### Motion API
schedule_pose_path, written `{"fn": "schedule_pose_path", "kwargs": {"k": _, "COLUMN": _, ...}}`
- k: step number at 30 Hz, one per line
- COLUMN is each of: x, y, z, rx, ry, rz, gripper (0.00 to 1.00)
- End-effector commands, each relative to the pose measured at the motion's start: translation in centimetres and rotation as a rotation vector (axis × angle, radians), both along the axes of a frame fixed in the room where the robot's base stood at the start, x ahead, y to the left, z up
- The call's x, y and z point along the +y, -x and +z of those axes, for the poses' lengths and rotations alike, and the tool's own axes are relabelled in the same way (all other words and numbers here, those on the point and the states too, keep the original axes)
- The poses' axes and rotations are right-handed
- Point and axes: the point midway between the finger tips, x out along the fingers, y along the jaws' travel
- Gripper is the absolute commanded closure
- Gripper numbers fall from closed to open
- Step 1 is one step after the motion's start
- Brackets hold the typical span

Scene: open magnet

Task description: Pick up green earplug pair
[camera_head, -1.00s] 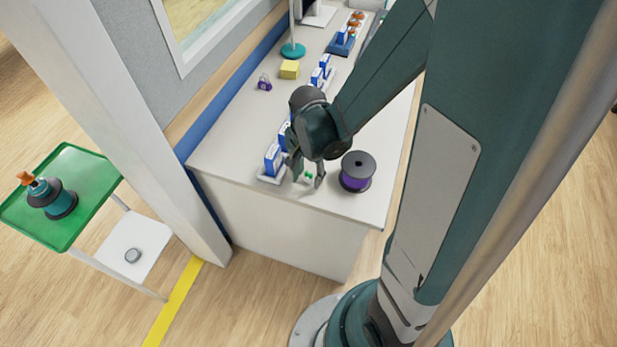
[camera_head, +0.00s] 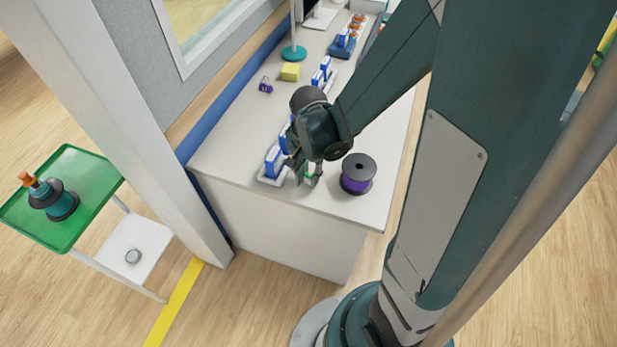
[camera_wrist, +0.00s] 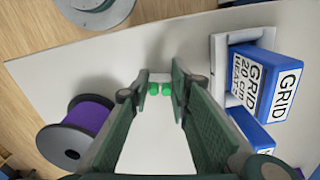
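The green earplug pair (camera_wrist: 160,89) shows in the wrist view as two small green plugs on a white piece. It lies between the fingertips of my gripper (camera_wrist: 160,80). The fingers are drawn in close on both sides and appear to touch the white piece. In the head view, my gripper (camera_head: 308,178) points down at the near end of the white table. A bit of green from the pair (camera_head: 308,177) shows between the fingers, the rest being hidden. I cannot see clear space under the pair.
A purple spool (camera_head: 357,174) stands close right of my gripper. Blue GRID boxes (camera_head: 275,160) in a white tray stand close left. A yellow block (camera_head: 290,71) and a purple padlock-like item (camera_head: 265,85) lie farther back. The table's front edge is near.

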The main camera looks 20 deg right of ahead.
Motion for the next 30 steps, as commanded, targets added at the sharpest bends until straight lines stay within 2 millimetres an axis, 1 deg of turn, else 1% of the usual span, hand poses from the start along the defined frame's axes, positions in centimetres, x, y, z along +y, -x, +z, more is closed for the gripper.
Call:
{"fn": "schedule_pose_path", "kwargs": {"k": 5, "x": 0.0, "y": 0.0, "z": 1.7, "rx": 0.000, "ry": 0.000, "rz": 0.000, "gripper": 0.84}}
{"fn": "schedule_pose_path", "kwargs": {"k": 15, "x": 0.0, "y": 0.0, "z": 5.9, "rx": 0.000, "ry": 0.000, "rz": 0.000, "gripper": 0.84}}
{"fn": "schedule_pose_path", "kwargs": {"k": 21, "x": 0.0, "y": 0.0, "z": 8.0, "rx": 0.000, "ry": 0.000, "rz": 0.000, "gripper": 0.84}}
{"fn": "schedule_pose_path", "kwargs": {"k": 25, "x": 0.0, "y": 0.0, "z": 8.8, "rx": 0.000, "ry": 0.000, "rz": 0.000, "gripper": 0.84}}
{"fn": "schedule_pose_path", "kwargs": {"k": 30, "x": 0.0, "y": -0.1, "z": 9.2, "rx": 0.000, "ry": 0.000, "rz": 0.000, "gripper": 0.84}}
